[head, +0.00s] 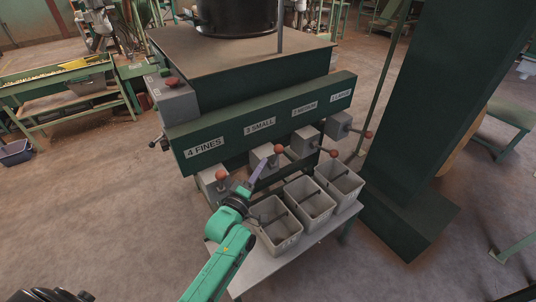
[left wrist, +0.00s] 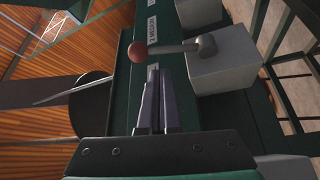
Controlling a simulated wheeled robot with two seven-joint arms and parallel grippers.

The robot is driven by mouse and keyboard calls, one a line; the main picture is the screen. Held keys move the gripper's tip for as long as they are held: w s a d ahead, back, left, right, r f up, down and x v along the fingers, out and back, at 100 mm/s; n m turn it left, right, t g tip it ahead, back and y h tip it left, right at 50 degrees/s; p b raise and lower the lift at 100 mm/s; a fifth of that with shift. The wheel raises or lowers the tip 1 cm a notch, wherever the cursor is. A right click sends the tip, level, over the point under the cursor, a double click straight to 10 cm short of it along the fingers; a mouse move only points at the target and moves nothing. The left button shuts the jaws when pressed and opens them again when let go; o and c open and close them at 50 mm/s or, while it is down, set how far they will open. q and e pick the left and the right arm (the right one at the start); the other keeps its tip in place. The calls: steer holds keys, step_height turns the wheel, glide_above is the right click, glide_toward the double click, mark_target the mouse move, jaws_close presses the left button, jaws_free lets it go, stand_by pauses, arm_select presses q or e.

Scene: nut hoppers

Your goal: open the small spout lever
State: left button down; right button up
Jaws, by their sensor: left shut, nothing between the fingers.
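The small spout (head: 262,154) is a grey box under the "3 SMALL" label (head: 260,126) on the green hopper front. Its lever ends in a red-orange ball (head: 278,149). In the left wrist view, a grey lever with a red ball (left wrist: 137,53) reaches left from a grey spout box (left wrist: 220,72), which appears to be the small one. My left gripper (head: 262,164) is shut and empty, its fingertips close to the small lever's ball. In the left wrist view its fingers (left wrist: 158,82) point toward the ball; contact cannot be told. My right gripper is not in view.
Neighbouring levers have similar balls: fines (head: 222,174), medium (head: 333,153) and large (head: 368,134). Grey bins (head: 275,243) stand on a table (head: 258,266) below the spouts. A thick green post (head: 440,90) rises at the right. Open floor lies at the left.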

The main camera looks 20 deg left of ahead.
mark_target(276, 157)
arm_select(q)
steer(key=x, duration=0.4)
steer(key=shift+w+d, duration=0.1)
steer(key=shift+w, duration=0.25)
steer(key=shift+s+d+f+m+t+b, duration=0.1)
steer(key=shift+s+m+t+b, duration=0.05)
steer(key=shift+m+t+b, duration=0.3)
steer(key=shift+m+h, duration=0.35)
steer(key=shift+h, duration=0.05)
